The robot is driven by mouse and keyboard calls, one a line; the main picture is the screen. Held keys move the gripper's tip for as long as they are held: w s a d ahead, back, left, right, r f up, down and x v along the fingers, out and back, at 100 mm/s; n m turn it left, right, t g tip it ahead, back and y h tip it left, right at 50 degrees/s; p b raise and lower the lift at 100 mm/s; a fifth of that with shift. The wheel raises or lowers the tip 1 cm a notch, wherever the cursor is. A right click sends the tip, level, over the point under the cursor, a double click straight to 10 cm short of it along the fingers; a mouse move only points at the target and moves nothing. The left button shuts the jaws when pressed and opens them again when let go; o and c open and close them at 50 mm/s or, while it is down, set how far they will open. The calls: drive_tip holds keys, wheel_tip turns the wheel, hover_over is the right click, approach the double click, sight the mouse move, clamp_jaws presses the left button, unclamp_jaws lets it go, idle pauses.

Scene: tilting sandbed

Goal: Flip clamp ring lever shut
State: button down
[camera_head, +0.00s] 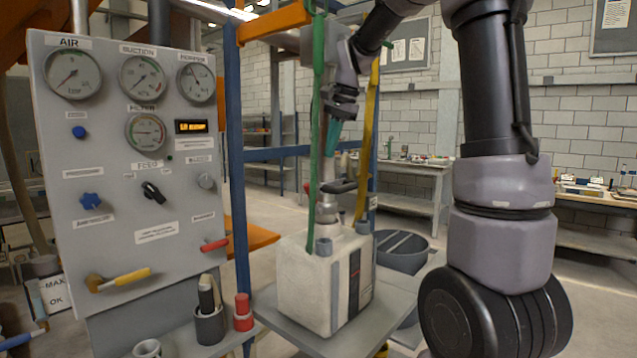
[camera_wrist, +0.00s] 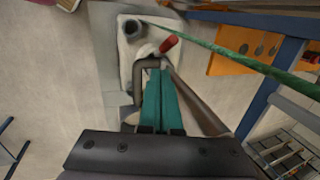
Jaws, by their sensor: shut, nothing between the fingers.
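A short lever with a red grip (camera_wrist: 169,44) shows in the wrist view, just beyond my fingertips, beside a dark bent bar (camera_wrist: 140,70). A dark curved part (camera_head: 342,187) sits around the pipe above the pale container (camera_head: 300,275) in the head view. My gripper (camera_head: 333,138) has teal fingers pointing down above this part. In the wrist view its fingers (camera_wrist: 158,75) are together and empty, close to the bent bar; contact cannot be told. The ring itself is largely hidden.
A green strap (camera_head: 318,110) and a yellow strap (camera_head: 369,120) hang beside my gripper. A blue frame post (camera_head: 236,150) stands left, next to a gauge panel (camera_head: 110,225). Stub fittings (camera_head: 323,247) rise from the container top.

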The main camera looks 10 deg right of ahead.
hover_over(316, 199)
drive_tip(key=s+d, duration=0.1)
wheel_tip(316, 199, down, 10)
drive_tip(key=shift+s+d+r, duration=0.1)
drive_tip(key=shift+s+r, duration=0.05)
drive_tip(key=shift+r, duration=0.1)
idle(0.5)
